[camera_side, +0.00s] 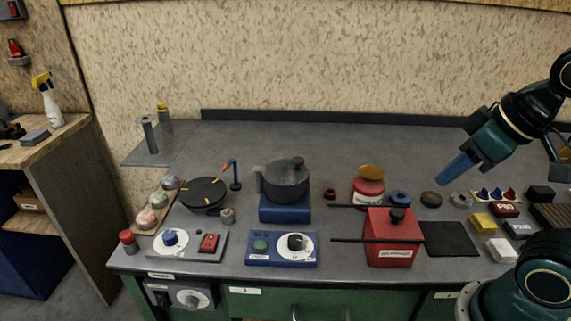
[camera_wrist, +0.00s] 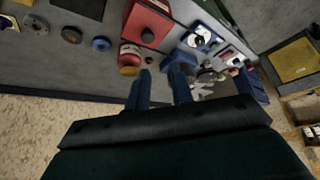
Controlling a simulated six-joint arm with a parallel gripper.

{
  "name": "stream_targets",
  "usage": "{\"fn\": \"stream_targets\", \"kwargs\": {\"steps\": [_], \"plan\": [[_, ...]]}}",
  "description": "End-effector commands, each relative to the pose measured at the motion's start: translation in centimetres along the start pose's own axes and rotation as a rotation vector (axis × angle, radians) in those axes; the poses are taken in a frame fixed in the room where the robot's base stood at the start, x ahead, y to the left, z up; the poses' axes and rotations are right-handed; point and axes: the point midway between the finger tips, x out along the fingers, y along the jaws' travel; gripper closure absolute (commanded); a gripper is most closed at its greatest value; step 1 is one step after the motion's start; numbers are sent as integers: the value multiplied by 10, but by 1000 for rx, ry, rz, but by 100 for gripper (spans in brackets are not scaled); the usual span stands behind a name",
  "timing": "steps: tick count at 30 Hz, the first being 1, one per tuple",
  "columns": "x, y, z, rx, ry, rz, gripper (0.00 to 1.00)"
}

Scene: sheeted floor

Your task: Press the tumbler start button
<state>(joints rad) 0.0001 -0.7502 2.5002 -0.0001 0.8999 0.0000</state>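A blue control panel (camera_side: 281,262) lies at the front of the bench, with a green round button (camera_side: 260,245) on its left and a black knob (camera_side: 297,242) on a white dial. Behind it stands a dark drum (camera_side: 285,180) on a blue base (camera_side: 284,208), which looks like the tumbler. My gripper (camera_side: 446,179) is up at the right, well away from the panel, above the bench and empty. In the wrist view, its two fingers (camera_wrist: 159,72) stand apart with a gap. The panel's white dial (camera_wrist: 202,36) shows beyond them; I cannot make out the green button there.
A red box (camera_side: 392,249) with two dark rods stands right of the panel, with a red jar (camera_side: 368,194) behind it. A grey panel (camera_side: 190,251) with a red switch lies left. Blocks, including a yellow one (camera_side: 482,222), crowd the right. The rear bench strip is clear.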

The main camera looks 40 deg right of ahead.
Motion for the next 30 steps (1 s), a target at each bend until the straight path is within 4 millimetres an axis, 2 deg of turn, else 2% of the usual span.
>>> {"fn": "stream_targets", "kwargs": {"steps": [1, 3, 30], "plan": [[0, 0, 0, 0, 0, 0, 87], [0, 0, 0, 0, 0, 0, 100], [0, 0, 0, 0, 0, 0, 100]]}}
